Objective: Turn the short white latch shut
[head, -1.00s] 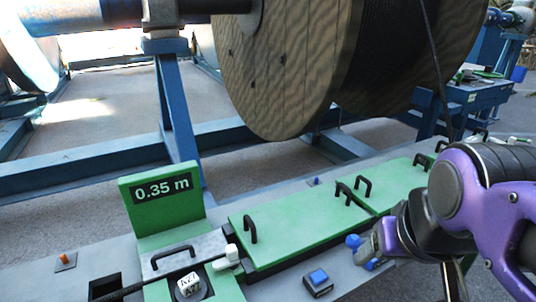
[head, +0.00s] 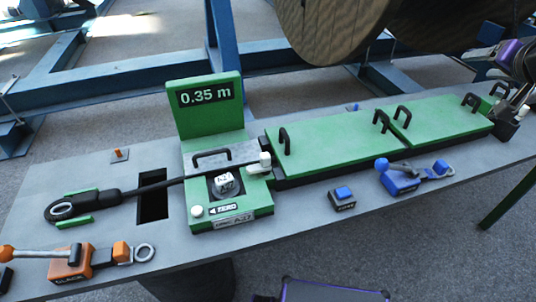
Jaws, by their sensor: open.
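The short white latch (head: 265,160) is a small white upright knob on a pale base. It sits at the right end of the grey hinged plate (head: 240,153) on the green measuring unit (head: 225,222), beside the long green cover. A black cable runs under that plate, past a white numbered counter (head: 226,183). My gripper (head: 515,112) is small at the right edge, near the far right end of the bench, well apart from the latch. It is open and appears empty; its fingertips are hard to make out.
Green covers with black handles (head: 325,140) run right from the latch. A blue button box (head: 343,199) and a blue toggle clamp (head: 405,180) stand in front. An orange clamp (head: 80,262) is front left. The 0.35 m display (head: 205,97) rises behind the unit.

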